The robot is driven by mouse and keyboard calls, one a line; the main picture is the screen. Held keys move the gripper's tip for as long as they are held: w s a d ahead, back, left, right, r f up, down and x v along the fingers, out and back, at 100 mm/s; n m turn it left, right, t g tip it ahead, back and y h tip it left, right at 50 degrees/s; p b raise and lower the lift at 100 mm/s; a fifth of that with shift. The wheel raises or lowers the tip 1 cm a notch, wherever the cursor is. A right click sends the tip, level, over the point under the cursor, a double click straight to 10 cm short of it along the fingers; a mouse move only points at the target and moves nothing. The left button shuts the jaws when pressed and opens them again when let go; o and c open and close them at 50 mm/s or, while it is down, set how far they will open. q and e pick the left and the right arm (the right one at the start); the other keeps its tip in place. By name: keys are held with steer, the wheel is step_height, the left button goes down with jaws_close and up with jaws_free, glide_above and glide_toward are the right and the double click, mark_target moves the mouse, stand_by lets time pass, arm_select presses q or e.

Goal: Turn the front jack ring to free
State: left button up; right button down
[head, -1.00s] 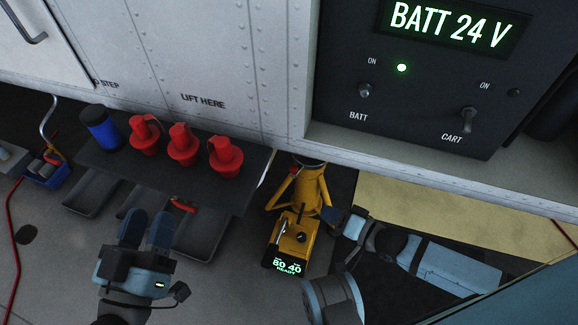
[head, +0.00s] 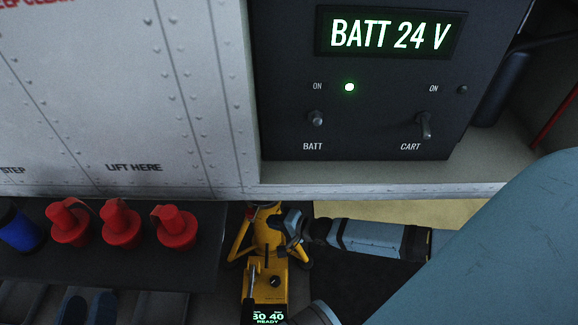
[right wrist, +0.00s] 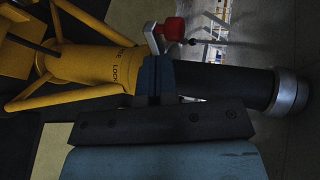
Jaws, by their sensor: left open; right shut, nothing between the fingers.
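The yellow front jack (head: 265,270) stands under the aircraft's edge in the head view, its top partly hidden. In the right wrist view the jack (right wrist: 85,65) lies across the left side, with "LOCK" lettering on its collar. A metal lever with a red knob (right wrist: 173,29) sticks up at the collar's end; the ring itself is mostly hidden behind my fingers. My right gripper (right wrist: 155,75) is shut and empty, its fingertips close to the lever's base; contact is unclear. It also shows beside the jack's upper part in the head view (head: 293,226).
A dark shelf (head: 120,272) with several red plugs and a blue cylinder (head: 20,229) lies left of the jack. The battery panel (head: 365,90) and white fuselage (head: 110,95) hang above. In the right wrist view a black cylinder (right wrist: 235,86) with a metal ring extends right.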

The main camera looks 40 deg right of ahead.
mark_target(248, 216)
arm_select(q)
steer(key=shift+d+f+g+b, duration=0.1)
steer(key=shift+f+g+b, duration=0.55)
steer(key=shift+f, duration=0.8)
arm_select(e)
steer(key=shift+w+a+f, duration=0.1)
steer(key=shift+w+a, duration=0.25)
steer(key=shift+w, duration=0.3)
steer(key=shift+w+a, duration=0.35)
steer(key=shift+w, duration=0.35)
steer(key=shift+w+a+f, duration=0.1)
steer(key=shift+w+a, duration=0.25)
steer(key=shift+w, duration=0.3)
steer(key=shift+r, duration=0.1)
